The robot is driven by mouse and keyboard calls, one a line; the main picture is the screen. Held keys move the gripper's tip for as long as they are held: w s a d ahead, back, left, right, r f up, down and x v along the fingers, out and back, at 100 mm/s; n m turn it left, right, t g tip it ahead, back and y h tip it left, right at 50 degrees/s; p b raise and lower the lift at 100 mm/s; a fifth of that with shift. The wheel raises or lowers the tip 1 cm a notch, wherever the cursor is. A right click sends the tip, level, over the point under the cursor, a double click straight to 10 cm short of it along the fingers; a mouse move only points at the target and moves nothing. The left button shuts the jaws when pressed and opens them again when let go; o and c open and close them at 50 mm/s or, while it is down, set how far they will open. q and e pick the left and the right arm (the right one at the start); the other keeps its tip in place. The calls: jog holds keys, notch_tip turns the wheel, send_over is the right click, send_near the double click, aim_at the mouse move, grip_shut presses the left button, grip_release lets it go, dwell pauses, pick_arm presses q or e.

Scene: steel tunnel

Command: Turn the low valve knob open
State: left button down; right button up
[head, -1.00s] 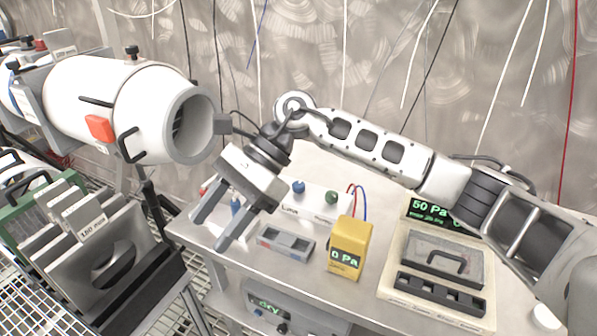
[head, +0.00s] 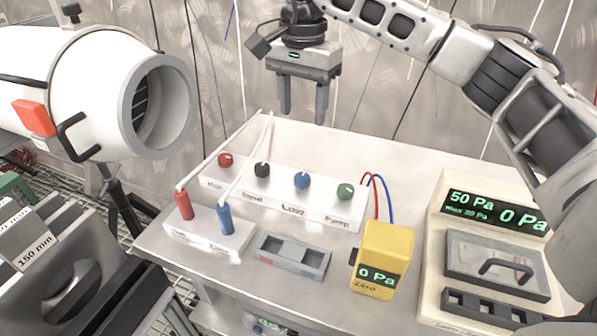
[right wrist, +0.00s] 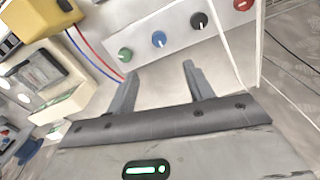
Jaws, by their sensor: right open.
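The low valve knob is the blue knob (head: 302,180) above the label "Low" on a white valve panel (head: 333,208), third from the left. It also shows in the right wrist view (right wrist: 158,39). My right gripper (head: 303,116) is open and empty, its fingers pointing down. In the head view it hangs above and behind the panel, apart from the blue knob. In the right wrist view its fingers (right wrist: 160,70) appear just below the blue knob in the picture. My left gripper is not in view.
Red (head: 225,160), black (head: 262,170) and green (head: 345,191) knobs share the panel. A yellow gauge (head: 375,265) reading 0 Pa stands in front. A display box (head: 436,270) is at right, a small block with red and blue plugs (head: 205,232) at left. A white cylinder (head: 95,80) stands far left.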

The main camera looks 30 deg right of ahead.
aim_at(302, 176)
notch_tip(302, 176, down, 14)
jog(key=shift+s+f, duration=0.1)
jog(key=shift+f, duration=0.15)
jog(key=c, duration=1)
